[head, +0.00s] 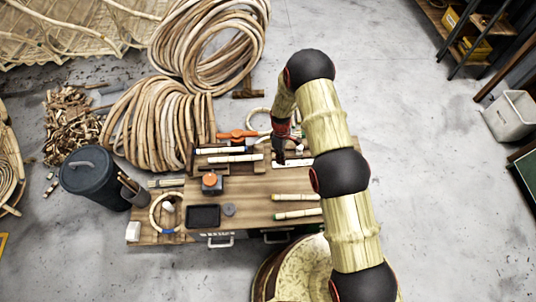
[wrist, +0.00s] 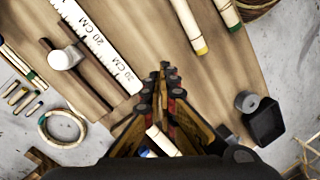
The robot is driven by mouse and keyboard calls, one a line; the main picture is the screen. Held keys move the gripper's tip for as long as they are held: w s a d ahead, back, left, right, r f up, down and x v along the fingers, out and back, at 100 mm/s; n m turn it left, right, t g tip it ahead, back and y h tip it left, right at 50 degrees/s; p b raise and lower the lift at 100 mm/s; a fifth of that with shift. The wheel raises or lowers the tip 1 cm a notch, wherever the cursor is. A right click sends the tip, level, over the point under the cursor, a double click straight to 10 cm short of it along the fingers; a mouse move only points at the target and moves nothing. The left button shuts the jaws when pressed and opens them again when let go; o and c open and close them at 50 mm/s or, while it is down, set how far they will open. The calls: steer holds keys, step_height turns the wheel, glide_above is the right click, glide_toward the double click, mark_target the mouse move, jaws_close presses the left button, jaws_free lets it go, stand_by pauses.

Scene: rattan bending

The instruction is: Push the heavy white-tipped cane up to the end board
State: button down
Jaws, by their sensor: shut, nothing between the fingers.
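My gripper (head: 279,160) is shut and empty over the back middle of the wooden bench; in the wrist view its dark fingers (wrist: 168,80) point up the picture. Another pale cane (head: 237,158) lies left of my gripper. Weight cannot be seen. I cannot clearly pick out the end board.
A white ruler (wrist: 100,42) lies beside a dark bar and a white-headed peg (wrist: 65,58). A black tray (head: 203,216), a grey disc (head: 228,210) and an orange-topped block (head: 211,182) stand on the bench. Bare wood lies between the ruler and the two canes.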

mark_target(257, 157)
steer(key=w+a+f+n+t, duration=0.25)
steer(key=w+n, duration=0.35)
steer(key=w, duration=0.4)
steer(key=f+b, duration=0.1)
steer(key=f, duration=0.1)
steer(key=f+b, duration=0.1)
steer(key=f, duration=0.2)
steer(key=d+f+b, duration=0.1)
steer(key=f, duration=0.2)
steer(key=shift+s+f, duration=0.25)
steer(key=shift+s, duration=0.05)
steer(key=a+b, duration=0.1)
steer(key=a, duration=0.2)
steer(key=shift+f, duration=0.1)
steer(key=shift+a, duration=0.5)
steer(key=a+b, duration=0.2)
steer(key=a, duration=0.6)
steer(key=shift+a+b, duration=0.3)
steer(key=shift+b, duration=0.1)
steer(key=shift+d, duration=0.15)
